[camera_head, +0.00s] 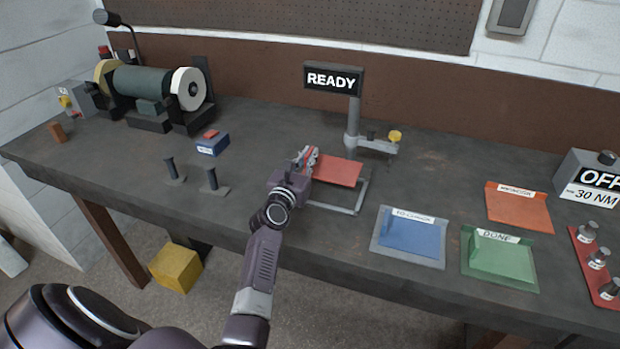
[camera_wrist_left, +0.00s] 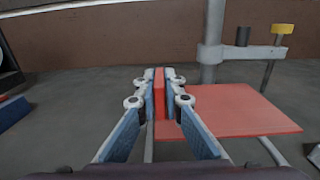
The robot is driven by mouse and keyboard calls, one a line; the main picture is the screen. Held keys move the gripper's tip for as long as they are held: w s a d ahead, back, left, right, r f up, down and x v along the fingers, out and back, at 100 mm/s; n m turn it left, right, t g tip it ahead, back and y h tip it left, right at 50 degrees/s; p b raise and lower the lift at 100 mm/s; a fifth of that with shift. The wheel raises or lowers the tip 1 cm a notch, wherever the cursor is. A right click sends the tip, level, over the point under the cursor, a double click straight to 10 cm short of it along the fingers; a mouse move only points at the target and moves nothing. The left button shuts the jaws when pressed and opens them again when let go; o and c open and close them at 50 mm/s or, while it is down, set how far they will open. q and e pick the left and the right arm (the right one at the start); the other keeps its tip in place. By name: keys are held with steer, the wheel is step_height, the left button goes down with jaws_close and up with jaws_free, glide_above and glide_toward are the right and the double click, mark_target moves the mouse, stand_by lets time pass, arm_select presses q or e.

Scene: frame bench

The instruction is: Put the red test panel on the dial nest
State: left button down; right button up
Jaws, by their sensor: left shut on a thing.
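The red test panel (camera_head: 338,171) is a flat red plate with an upright red grip piece at its left side. It lies over a grey rail frame below the READY post, which looks like the dial nest (camera_head: 345,210). I cannot tell whether the panel rests on the rails or is just above them. My left gripper (camera_head: 308,156) is shut on the upright red piece. In the left wrist view the fingers (camera_wrist_left: 161,88) pinch it, with the panel (camera_wrist_left: 240,110) spreading to the right. The panel hides part of the frame. My right gripper is not in view.
The READY post (camera_head: 352,125) and its side arm with a yellow knob (camera_head: 395,136) stand just behind the panel. Two black pegs (camera_head: 212,180) stand to the left. A blue tray (camera_head: 408,257) and green tray (camera_head: 500,278) lie to the right. A bench grinder (camera_head: 145,90) is far left.

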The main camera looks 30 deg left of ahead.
arm_select(q)
step_height(320, 180, down, 2)
steer(key=shift+f, duration=0.1)
steer(key=shift+f+b, duration=0.3)
steer(key=shift+b, duration=0.05)
step_height(320, 180, down, 4)
steer(key=shift+r+b, duration=0.25)
steer(key=shift+b, duration=0.5)
steer(key=shift+f, duration=0.2)
steer(key=c, duration=2)
jaws_free()
steer(key=shift+c, duration=0.2)
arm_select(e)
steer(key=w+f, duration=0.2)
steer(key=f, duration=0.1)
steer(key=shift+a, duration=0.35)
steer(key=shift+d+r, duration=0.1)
